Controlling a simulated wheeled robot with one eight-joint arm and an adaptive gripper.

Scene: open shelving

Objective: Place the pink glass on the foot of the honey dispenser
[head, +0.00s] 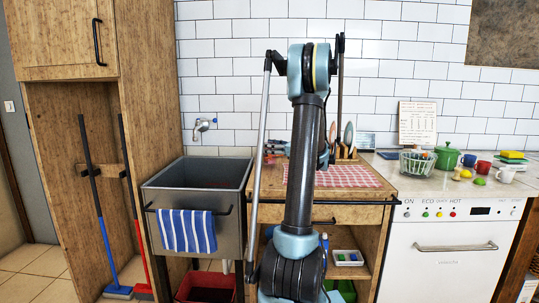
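I cannot make out a pink glass or a honey dispenser in the head view. My arm stands upright in the middle of the picture and covers part of the wooden counter (264,187) and the shelves below it. My gripper does not show clearly; the arm links hide the area where it might be. Whether it is open or holds anything cannot be seen.
A red checked cloth (352,178) lies on the counter, with a plate rack (346,157) behind. The sink (165,186) is at left.

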